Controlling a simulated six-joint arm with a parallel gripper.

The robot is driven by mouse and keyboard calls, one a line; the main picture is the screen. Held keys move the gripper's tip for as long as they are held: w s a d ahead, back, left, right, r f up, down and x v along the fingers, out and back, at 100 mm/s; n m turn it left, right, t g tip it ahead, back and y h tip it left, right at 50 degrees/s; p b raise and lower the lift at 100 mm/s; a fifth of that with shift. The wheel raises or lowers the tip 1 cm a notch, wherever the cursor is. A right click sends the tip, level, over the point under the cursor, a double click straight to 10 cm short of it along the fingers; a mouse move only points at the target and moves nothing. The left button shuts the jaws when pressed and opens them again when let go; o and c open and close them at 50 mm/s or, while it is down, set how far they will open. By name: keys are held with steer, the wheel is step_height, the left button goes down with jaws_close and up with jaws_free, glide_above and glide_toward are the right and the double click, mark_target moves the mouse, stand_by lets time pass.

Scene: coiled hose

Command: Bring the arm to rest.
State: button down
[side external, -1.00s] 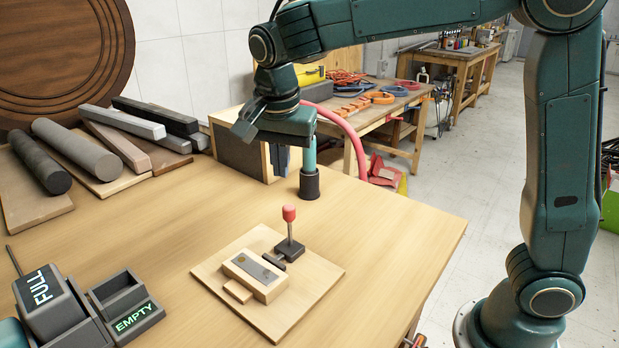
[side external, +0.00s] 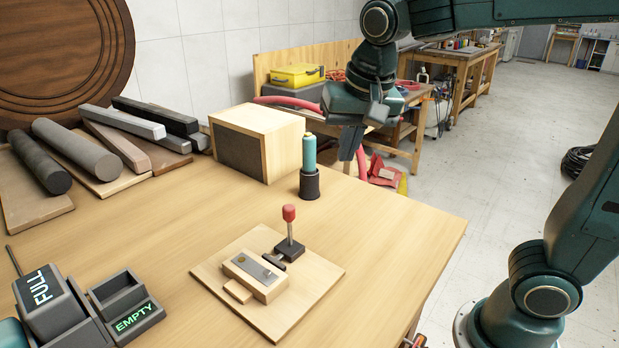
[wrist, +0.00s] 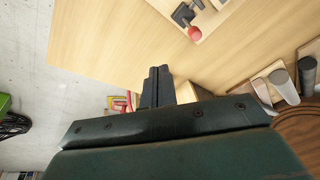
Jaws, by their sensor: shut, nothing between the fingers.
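My gripper (side external: 353,142) hangs at the back right of the work table (side external: 390,225), pointing down. Its two fingers are together with nothing between them. They also show pressed together in the wrist view (wrist: 157,75). A teal cylinder (side external: 309,153) with a yellow top stands upright in a dark round holder (side external: 310,184), to the left of the fingers and apart from them. My upper links reach in from the right.
A red-knobbed lever (side external: 289,213) stands on a wooden board (side external: 300,310) mid-table. A wooden box (side external: 285,150) stands behind the cylinder. Bars and rods (side external: 75,148) lie at the left. Trays marked FULL (side external: 40,287) and EMPTY (side external: 131,318) sit front left. The table's right side is clear.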

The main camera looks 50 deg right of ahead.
steer(key=s+d+f+n+t, duration=0.1)
steer(key=s+n, duration=0.2)
steer(key=s, duration=0.4)
steer(key=s+d+f+n+t+y, duration=0.1)
steer(key=s+f+n, duration=0.1)
steer(key=s+n, duration=0.2)
steer(key=s, duration=0.3)
steer(key=shift+s+d+f+n, duration=0.25)
steer(key=shift+d+n, duration=0.05)
steer(key=shift+d, duration=0.05)
